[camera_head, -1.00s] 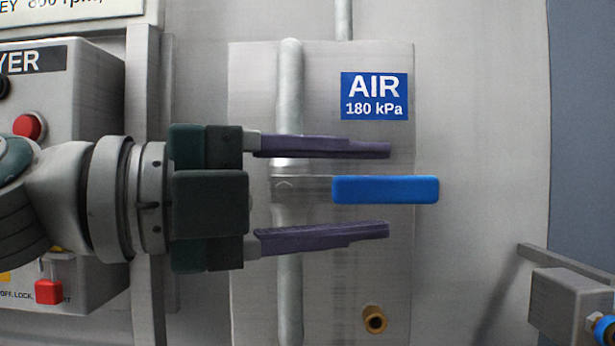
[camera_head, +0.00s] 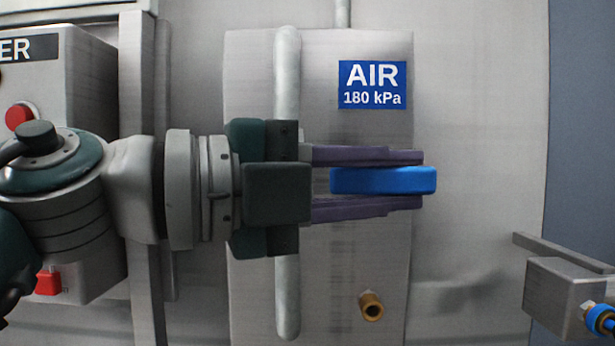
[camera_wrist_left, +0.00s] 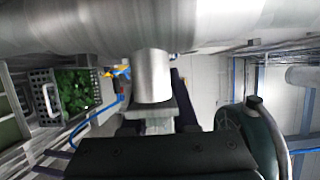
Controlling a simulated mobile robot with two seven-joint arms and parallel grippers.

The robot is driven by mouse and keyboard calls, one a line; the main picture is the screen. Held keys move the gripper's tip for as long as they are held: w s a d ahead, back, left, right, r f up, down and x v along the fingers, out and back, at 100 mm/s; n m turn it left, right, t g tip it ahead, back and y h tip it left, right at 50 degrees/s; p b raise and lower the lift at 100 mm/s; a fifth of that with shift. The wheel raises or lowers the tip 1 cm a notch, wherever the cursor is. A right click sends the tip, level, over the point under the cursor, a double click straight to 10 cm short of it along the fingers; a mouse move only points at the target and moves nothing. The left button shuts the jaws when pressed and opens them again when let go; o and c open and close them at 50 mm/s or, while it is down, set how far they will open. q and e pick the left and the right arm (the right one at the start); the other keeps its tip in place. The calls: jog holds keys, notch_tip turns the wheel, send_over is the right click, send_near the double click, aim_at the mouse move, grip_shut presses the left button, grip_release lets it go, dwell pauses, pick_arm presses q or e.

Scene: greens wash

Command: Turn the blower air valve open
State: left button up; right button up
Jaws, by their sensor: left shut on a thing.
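The blower air valve has a blue handle (camera_head: 383,181) that lies level, pointing right, across the grey backing plate (camera_head: 372,245). The vertical air pipe (camera_head: 287,75) runs behind my gripper. My left gripper (camera_head: 422,180) comes in from the left, its purple fingers above and below the blue handle and shut on it. The valve's pivot is hidden behind the gripper body. In the left wrist view a metal pipe and stem (camera_wrist_left: 152,75) fill the middle, and the handle cannot be made out. My right gripper is not in view.
A blue AIR 180 kPa sign (camera_head: 372,85) is above the handle. A brass fitting (camera_head: 371,305) sticks out below. A grey control box (camera_head: 85,130) with a red button stands at left. A metal block (camera_head: 565,298) is at lower right. A crate of greens (camera_wrist_left: 48,98) shows in the wrist view.

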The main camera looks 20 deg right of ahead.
pick_arm(q)
grip_shut()
dwell(0.8)
jog(key=r+h+b, duration=0.1)
jog(key=r+n+h+b, duration=0.1)
jog(key=h+b, duration=0.1)
jog(key=shift+w+a+n+t, duration=0.1)
jog(key=shift+a+n+t, duration=0.05)
jog(key=shift+n+t, duration=0.2)
jog(key=h+b, duration=0.1)
jog(key=r+n+t+h+b, duration=0.1)
jog(key=b, duration=0.1)
jog(key=shift+w+a+r+n, duration=0.1)
jog(key=shift+a+r+n, duration=0.15)
jog(key=shift+a+r, duration=0.1)
jog(key=shift+a+r+n+t+h+b, duration=0.25)
jog(key=shift+r+n+t+h+b, duration=0.15)
jog(key=shift+r+t+h+b, duration=0.15)
jog(key=o, duration=0.8)
grip_release()
